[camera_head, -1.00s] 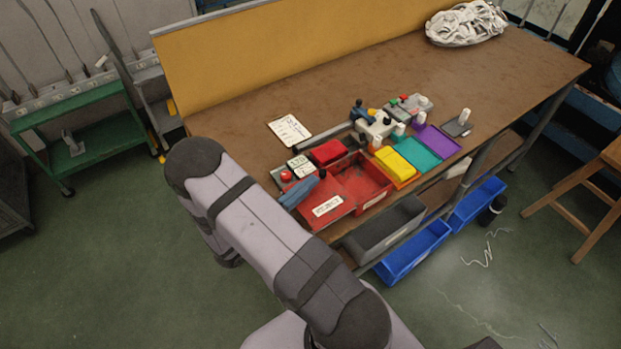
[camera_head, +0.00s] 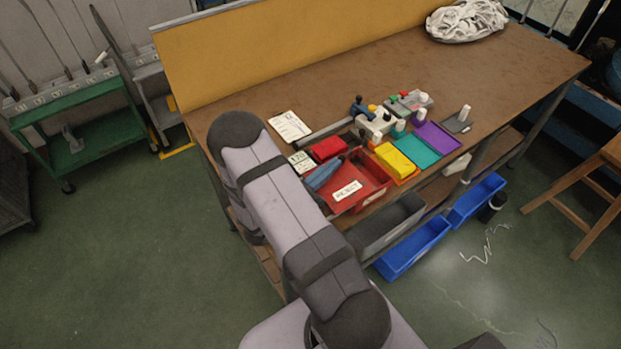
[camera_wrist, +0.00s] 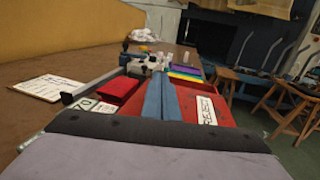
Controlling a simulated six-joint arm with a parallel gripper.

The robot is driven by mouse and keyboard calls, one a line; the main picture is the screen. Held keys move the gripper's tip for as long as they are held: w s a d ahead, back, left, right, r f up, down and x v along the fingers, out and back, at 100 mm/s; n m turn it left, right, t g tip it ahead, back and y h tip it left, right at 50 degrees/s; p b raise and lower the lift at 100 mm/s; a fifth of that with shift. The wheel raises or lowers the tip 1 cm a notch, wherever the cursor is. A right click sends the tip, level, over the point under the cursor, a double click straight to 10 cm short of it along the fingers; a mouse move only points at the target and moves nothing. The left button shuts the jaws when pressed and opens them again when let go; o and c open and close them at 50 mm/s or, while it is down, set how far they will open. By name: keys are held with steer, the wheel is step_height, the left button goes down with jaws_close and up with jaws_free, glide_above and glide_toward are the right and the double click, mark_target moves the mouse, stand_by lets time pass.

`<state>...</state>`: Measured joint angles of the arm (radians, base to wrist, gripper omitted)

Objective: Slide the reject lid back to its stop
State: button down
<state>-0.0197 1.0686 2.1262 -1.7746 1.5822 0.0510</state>
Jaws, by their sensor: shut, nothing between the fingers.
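The red reject lid (camera_head: 343,194), with its white REJECT label, lies over the left part of the red box (camera_head: 374,189). A strip of the box on the right stays uncovered. The lid shows right of my fingers in the wrist view (camera_wrist: 226,108). My gripper (camera_head: 334,165) has blue fingers shut together with nothing between them. They lie low over the lid's left side; the wrist view shows them (camera_wrist: 161,80) pointing forward. I cannot tell whether they touch the lid. My arm hides the bench just left of it, and the lid's far edge is partly hidden by the fingers.
A red block (camera_head: 328,149) and a number plate (camera_head: 300,162) sit close behind and left of my fingers. Yellow pieces (camera_head: 395,158), a teal tray (camera_head: 417,151) and a purple tray (camera_head: 437,137) stand to the right.

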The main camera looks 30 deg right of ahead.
mark_target(348, 164)
steer(key=x, duration=0.3)
steer(key=s+x, duration=0.1)
steer(key=x, duration=0.2)
steer(key=shift+s+d+b, duration=0.2)
steer(key=shift+d+b, duration=0.1)
steer(key=shift+d, duration=0.25)
steer(key=shift+r, duration=0.15)
steer(key=shift+a, duration=0.45)
steer(key=b+v, duration=0.1)
steer(key=v, duration=0.4)
steer(key=b+v, duration=0.1)
steer(key=v, duration=0.5)
steer(key=shift+a+f, duration=0.15)
steer(key=shift+f, duration=0.1)
steer(key=shift+b+v, duration=0.3)
steer(key=shift+v, duration=0.75)
steer(key=shift+s+r, duration=0.1)
steer(key=shift+s, duration=0.05)
